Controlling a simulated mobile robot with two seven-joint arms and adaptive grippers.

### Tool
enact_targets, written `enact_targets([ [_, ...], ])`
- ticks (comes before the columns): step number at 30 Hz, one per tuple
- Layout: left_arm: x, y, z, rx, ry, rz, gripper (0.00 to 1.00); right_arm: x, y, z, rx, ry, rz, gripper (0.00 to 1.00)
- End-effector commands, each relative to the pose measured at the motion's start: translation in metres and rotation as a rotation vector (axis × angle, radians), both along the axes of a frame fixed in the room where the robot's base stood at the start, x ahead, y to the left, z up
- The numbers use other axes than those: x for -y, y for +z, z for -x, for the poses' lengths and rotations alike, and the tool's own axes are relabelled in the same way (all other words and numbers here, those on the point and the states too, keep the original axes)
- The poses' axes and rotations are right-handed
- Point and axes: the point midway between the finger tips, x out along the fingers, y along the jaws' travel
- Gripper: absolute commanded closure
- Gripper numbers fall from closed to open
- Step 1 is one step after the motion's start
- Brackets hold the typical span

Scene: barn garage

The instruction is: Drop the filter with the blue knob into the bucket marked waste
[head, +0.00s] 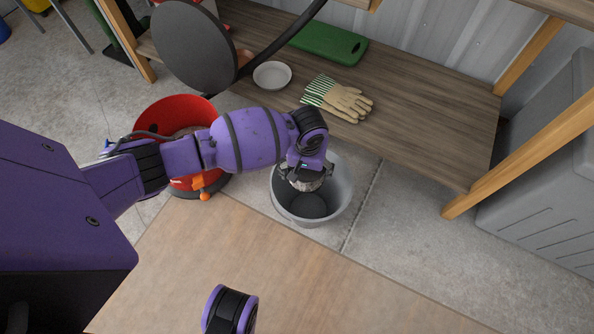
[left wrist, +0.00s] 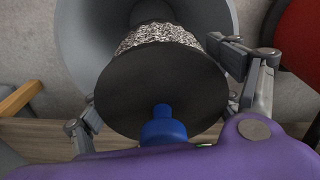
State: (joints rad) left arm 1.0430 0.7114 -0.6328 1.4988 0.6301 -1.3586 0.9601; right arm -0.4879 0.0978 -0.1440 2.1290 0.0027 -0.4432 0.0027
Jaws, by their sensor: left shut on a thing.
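The filter (left wrist: 165,85) has a black round end cap, a silver crinkled side and a blue knob (left wrist: 162,126) facing the left wrist camera. My left gripper (head: 305,176) is shut on the filter, with one finger on each side of it. In the head view the filter (head: 306,184) shows as a small grey piece under the gripper, over the mouth of a grey bucket (head: 346,196). The bucket stands on the floor; its pale wall (left wrist: 90,25) also shows behind the filter in the left wrist view. No waste marking is visible on it. My right gripper is out of view.
A red bucket (head: 150,116) with an orange item at its front stands left of the grey one. A low wooden shelf (head: 420,130) behind holds gloves (head: 345,98), a white bowl (head: 272,75) and a green board (head: 328,43). A wooden tabletop (head: 270,270) lies in front.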

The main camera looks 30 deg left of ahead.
Motion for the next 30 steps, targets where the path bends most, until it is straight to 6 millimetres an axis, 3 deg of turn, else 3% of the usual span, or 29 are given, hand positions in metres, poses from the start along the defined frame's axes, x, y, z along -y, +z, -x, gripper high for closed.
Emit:
enact_targets([
  [1,0.001,0.002,-0.003,0.004,-0.001,0.001,0.47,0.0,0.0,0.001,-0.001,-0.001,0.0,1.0],
  [2,0.001,0.002,-0.003,0.004,-0.001,0.001,0.12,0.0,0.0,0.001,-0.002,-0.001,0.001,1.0],
  [5,0.001,0.002,-0.003,0.004,0.0,0.001,0.0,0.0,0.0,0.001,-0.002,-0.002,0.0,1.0],
  [19,0.001,0.009,-0.002,0.004,-0.001,0.001,0.0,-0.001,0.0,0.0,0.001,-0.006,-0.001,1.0],
  [23,0.001,0.029,0.0,0.005,-0.001,0.001,0.0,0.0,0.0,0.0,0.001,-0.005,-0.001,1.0],
  [30,0.002,0.08,0.004,0.006,-0.001,0.002,0.0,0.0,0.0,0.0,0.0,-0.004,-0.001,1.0],
])
